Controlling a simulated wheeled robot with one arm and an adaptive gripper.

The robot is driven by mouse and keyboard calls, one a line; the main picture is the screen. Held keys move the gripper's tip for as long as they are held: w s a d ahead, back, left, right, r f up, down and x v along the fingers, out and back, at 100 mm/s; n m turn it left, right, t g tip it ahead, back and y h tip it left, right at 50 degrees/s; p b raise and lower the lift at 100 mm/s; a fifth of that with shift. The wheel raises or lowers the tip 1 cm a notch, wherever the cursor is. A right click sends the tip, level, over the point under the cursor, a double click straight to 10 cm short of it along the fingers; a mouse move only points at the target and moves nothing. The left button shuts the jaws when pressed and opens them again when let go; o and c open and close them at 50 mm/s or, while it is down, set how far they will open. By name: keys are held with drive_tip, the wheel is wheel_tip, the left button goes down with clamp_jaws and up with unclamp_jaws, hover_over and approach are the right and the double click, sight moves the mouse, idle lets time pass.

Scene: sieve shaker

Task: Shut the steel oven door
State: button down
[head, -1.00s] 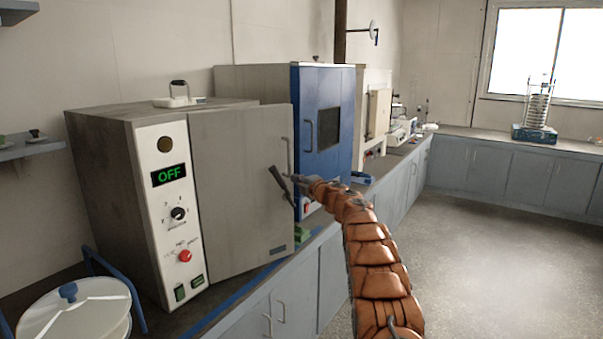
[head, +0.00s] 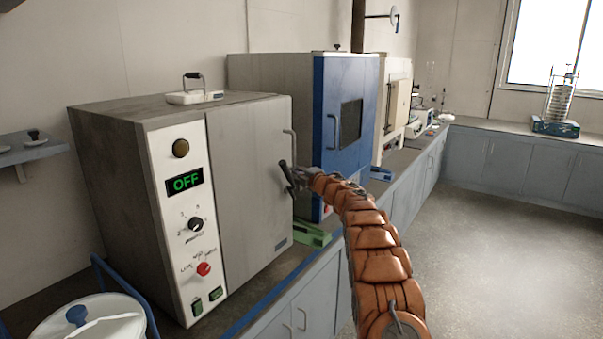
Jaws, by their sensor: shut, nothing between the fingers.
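The steel oven (head: 110,190) stands on the bench at the left, with a white control panel reading OFF. Its grey door (head: 245,190) now lies flush, or nearly flush, with the front; I cannot tell whether it is latched. A vertical bar handle (head: 291,150) and a dark lever (head: 287,177) are at the door's right edge. My gripper (head: 300,178) is shut and empty at the lever, against or very close to it. My orange arm partly hides the area to its right.
A blue-fronted oven (head: 345,125) stands just behind and to the right. A green object (head: 312,235) lies on the bench below the door's edge. A white lidded pot (head: 90,318) is at the lower left. Open floor (head: 480,250) lies to the right.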

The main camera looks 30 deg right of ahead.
drive_tip(key=shift+w+a+r, duration=0.25)
drive_tip(key=shift+w+a, duration=0.1)
drive_tip(key=shift+a, duration=0.25)
drive_tip(key=s+d+b, duration=0.5)
drive_tip(key=s+d, duration=0.3)
drive_tip(key=s, duration=0.5)
drive_tip(key=s+a+r+m+g+h, duration=0.35)
drive_tip(key=s+a+m+h, duration=0.4)
drive_tip(key=m, duration=0.35)
drive_tip(key=s+a+f+m+g+y, duration=0.2)
drive_tip(key=s+a+f+g, duration=0.3)
drive_tip(key=s+a, duration=0.6)
drive_tip(key=s+a+f+m+g+y, duration=0.2)
drive_tip(key=s+a+f+g, duration=0.4)
drive_tip(key=s, duration=1.7)
drive_tip(key=s+a+f+m+g+y, duration=0.2)
drive_tip(key=s+a+f, duration=0.6)
drive_tip(key=s+a, duration=0.8)
drive_tip(key=s+m+g, duration=0.2)
drive_tip(key=g, duration=0.1)
drive_tip(key=shift+a+f, duration=0.25)
drive_tip(key=shift+f, duration=0.15)
